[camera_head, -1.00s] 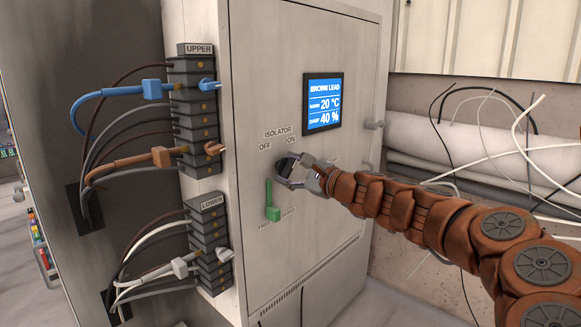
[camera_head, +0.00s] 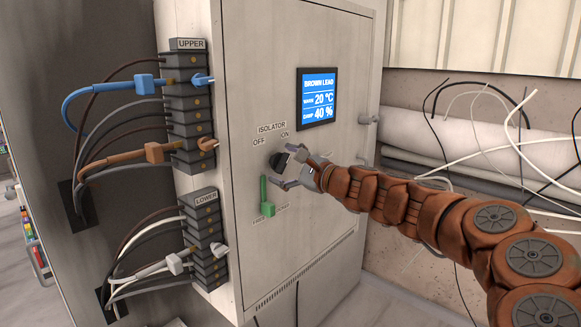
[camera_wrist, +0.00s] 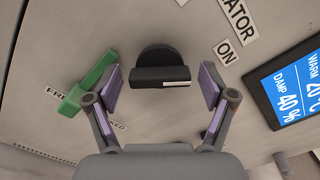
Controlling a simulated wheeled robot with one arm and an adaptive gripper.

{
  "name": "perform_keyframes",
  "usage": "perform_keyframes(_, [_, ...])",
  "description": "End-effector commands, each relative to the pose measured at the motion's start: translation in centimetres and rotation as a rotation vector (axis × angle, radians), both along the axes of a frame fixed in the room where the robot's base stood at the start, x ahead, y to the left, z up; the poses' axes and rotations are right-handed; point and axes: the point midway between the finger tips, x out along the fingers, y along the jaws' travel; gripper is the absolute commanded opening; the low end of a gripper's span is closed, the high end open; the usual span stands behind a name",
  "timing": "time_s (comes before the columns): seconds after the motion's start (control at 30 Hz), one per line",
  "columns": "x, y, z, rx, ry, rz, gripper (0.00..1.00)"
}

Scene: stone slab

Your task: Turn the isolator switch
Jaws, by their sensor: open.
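The isolator switch (camera_head: 282,160) is a black round knob with a raised bar, on the cabinet's front below the ISOLATOR, OFF and ON labels. In the wrist view the knob (camera_wrist: 158,60) lies ahead between my fingers, its bar running crosswise with a white mark near the right end, on the side of the ON label (camera_wrist: 224,48). I cannot tell for sure whether it sits at ON. My gripper (camera_head: 288,168) is open and empty, in front of the knob, and its fingertips (camera_wrist: 160,88) show a gap on both sides of the bar.
A green lever (camera_head: 268,198) sits just below the switch, close to my left finger in the wrist view (camera_wrist: 88,92). A blue screen (camera_head: 318,98) reads BROWN LEAD. Terminal blocks with plugged leads (camera_head: 190,100) line the cabinet's left edge. Pipes and loose wires (camera_head: 470,130) are at right.

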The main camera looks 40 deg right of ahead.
Motion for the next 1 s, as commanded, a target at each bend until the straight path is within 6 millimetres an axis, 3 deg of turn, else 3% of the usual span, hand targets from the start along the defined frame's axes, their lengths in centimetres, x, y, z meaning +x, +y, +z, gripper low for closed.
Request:
perform_keyframes(0.27, [-1.8,-0.5,0.0,0.002,0.000,-0.003,0.82])
perform_keyframes(1.0, [-10.0,-2.3,0.1,0.000,-0.001,-0.001,0.82])
